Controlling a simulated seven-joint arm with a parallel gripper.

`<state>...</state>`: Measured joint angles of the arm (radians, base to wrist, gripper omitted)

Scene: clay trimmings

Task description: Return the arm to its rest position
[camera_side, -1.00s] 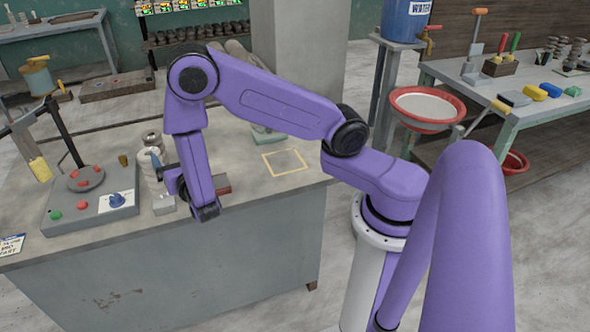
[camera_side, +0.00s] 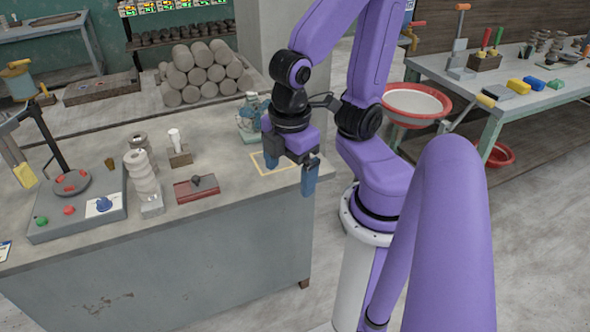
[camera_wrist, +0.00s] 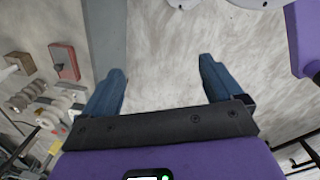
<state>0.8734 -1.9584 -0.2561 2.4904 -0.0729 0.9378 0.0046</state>
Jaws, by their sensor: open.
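My gripper (camera_side: 289,166) is open and empty, its blue fingers pointing down at the right front corner of the grey workbench (camera_side: 215,235). In the wrist view my gripper (camera_wrist: 163,88) shows both blue fingers wide apart with only floor between them. In the side view the arm is folded back, with the gripper close to its base. The gripper partly covers a yellow square outline (camera_side: 259,163) on the bench top.
On the bench stand a dark red block with a dark knob (camera_side: 197,188), a pale stacked cylinder (camera_side: 142,175), a small holder (camera_side: 179,155) and a control box (camera_side: 75,217). A side table (camera_side: 530,90) and a red-rimmed basin (camera_side: 415,102) stand at right.

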